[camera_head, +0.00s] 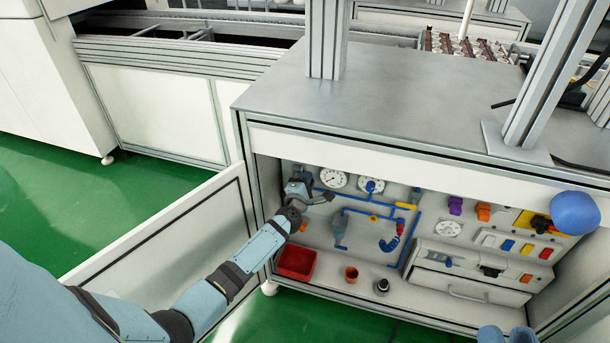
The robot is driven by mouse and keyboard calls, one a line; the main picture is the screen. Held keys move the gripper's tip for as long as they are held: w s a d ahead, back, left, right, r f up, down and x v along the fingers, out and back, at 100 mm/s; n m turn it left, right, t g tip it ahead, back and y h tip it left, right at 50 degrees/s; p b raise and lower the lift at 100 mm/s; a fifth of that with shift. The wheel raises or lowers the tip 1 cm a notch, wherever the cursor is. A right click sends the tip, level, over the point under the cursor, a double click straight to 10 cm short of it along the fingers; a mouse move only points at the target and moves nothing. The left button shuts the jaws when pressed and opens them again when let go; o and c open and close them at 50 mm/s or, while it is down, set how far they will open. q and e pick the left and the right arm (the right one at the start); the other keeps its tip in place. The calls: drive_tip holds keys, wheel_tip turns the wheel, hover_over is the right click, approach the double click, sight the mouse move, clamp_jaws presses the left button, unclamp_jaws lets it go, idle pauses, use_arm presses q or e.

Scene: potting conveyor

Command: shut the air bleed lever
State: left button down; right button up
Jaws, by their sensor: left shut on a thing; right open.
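My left arm reaches from the lower left past the open door into the cabinet. My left gripper (322,197) is at the left end of the back panel, below the left gauge. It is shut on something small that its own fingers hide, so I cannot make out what. A yellow lever handle (407,206) sits on the blue pipework (420,225) to the right, apart from the gripper. I cannot tell which part is the air bleed lever. My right gripper is not in view.
The door (170,240) stands open on the left. A drawer unit (470,270) fills the right.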

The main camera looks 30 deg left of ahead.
use_arm(q)
drive_tip(key=shift+f+m+p, duration=0.2)
drive_tip(key=shift+f+m, duration=0.15)
drive_tip(key=shift+m, duration=0.45)
drive_tip(key=shift+f+m+p, duration=0.15)
drive_tip(key=shift+f+m, duration=0.2)
drive_tip(key=shift+m, duration=0.45)
use_arm(e)
drive_tip(key=shift+r+t, duration=0.3)
drive_tip(key=shift+r, duration=0.35)
drive_tip(key=shift+s, duration=0.1)
use_arm(q)
drive_tip(key=c, duration=1.1)
unclamp_jaws()
use_arm(e)
drive_tip(key=shift+r, duration=0.1)
use_arm(q)
drive_tip(key=p+v, duration=0.3)
drive_tip(key=v, duration=1)
drive_tip(key=shift+s+p, duration=0.4)
use_arm(e)
drive_tip(key=f+g, duration=0.1)
drive_tip(key=d+f+h, duration=0.1)
drive_tip(key=f, duration=0.1)
drive_tip(key=d+f+g+h, duration=0.1)
drive_tip(key=f, duration=0.1)
drive_tip(key=shift+f+g, duration=0.1)
drive_tip(key=shift+g, duration=0.2)
